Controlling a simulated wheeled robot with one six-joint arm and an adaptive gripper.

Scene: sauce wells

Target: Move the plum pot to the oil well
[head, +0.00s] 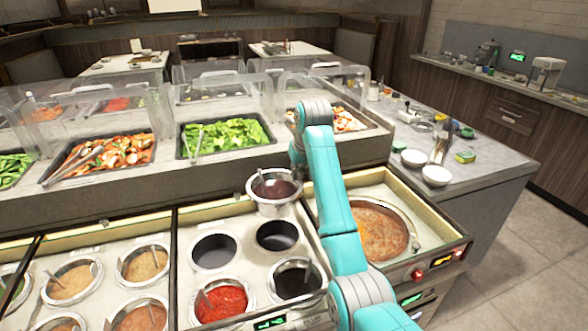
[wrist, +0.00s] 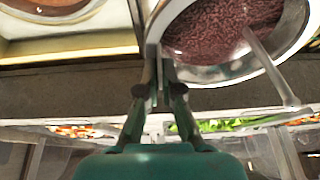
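The plum pot (head: 273,190) is a steel pot of dark purple, grainy sauce with a spoon in it. It is raised above the back edge of the sauce counter, roughly upright. My gripper (wrist: 155,55) is shut on its rim in the wrist view, where the pot (wrist: 225,40) fills the upper right. In the head view my arm partly hides the gripper. Two wells stand empty: a left one (head: 213,251) and a right one (head: 277,236), both below and in front of the pot. I cannot tell from any label which is the oil well.
A red sauce pot (head: 222,301) and a dark sauce pot (head: 297,279) sit in the front wells. A large soup pot (head: 380,232) stands to the right, beside my arm. Several sauce pots fill the left counter. Salad trays (head: 224,137) and clear guards lie behind.

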